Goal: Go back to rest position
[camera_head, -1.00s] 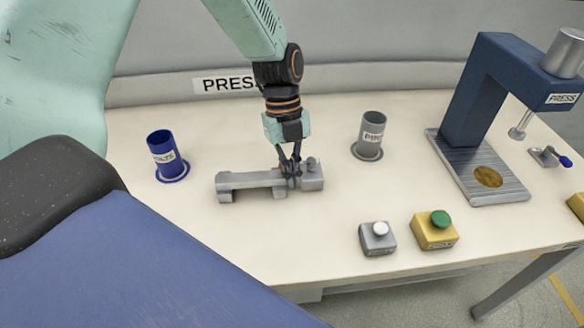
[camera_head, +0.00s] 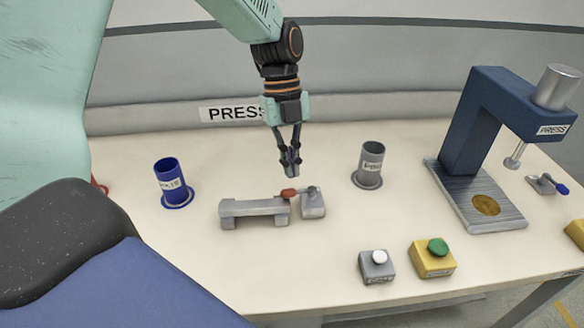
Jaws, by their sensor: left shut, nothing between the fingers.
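My left gripper (camera_head: 291,170) hangs fingers down above the back of a grey metal fixture (camera_head: 252,208) on the table. Its fingers are shut with nothing between them, and it looks apart from the fixture. The fixture is a low bar on feet with a separate block (camera_head: 312,206) at its right end. A small red-tipped lever (camera_head: 289,194) lies across the gap between bar and block, just below the fingertips. My right gripper is not in view.
A blue cup (camera_head: 170,182) stands left and a grey cup (camera_head: 370,165) right of the fixture. A blue press (camera_head: 468,120) stands at the right, with a small clamp (camera_head: 543,183) beside it. A grey button box (camera_head: 376,268) and a yellow one with a green button (camera_head: 432,260) sit in front.

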